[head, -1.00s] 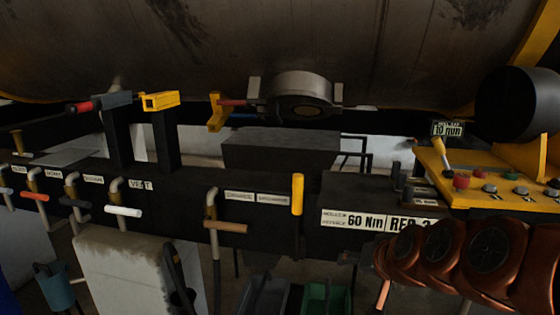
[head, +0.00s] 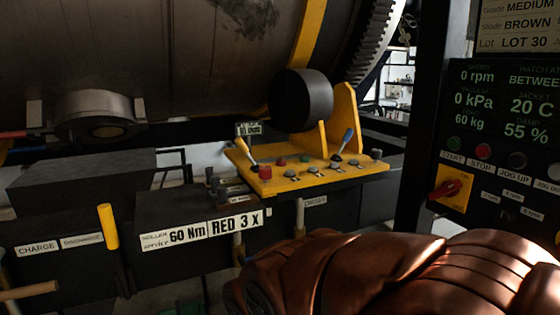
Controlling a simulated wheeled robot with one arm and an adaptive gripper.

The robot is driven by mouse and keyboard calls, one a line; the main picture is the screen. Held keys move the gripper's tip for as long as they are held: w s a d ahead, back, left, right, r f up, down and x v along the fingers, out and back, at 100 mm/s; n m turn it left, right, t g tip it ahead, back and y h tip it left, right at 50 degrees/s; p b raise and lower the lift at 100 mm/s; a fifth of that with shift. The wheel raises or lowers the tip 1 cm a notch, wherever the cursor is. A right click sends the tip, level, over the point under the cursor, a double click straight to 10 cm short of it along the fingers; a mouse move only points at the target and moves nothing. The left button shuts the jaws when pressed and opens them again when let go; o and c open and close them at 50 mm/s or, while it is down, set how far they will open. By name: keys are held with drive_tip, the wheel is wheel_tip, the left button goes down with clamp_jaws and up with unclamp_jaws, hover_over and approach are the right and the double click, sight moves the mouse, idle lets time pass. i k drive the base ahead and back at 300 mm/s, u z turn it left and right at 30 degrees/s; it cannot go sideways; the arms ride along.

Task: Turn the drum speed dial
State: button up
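A dark control panel (head: 473,160) stands at the right edge of the head view. On its lower left is a red rotary knob (head: 447,189) on a yellow plate. Small white labels to the knob's right seem to carry rpm values, but they are too small to read surely. I cannot tell for certain which control is the drum speed dial; the panel's right part is cut off by the frame. The panel's display (head: 505,105) reads 0 rpm. My copper-coloured arm fills the lower right, below the panel. My gripper is not in view.
Green, red and black buttons (head: 478,150) sit above the knob. A yellow console (head: 310,175) with levers stands left of the panel, under a black cylinder (head: 300,98). The large drum (head: 150,50) fills the upper left. A yellow upright handle (head: 108,226) stands at lower left.

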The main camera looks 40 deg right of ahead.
sight(503, 216)
drive_tip(key=z, duration=2.65)
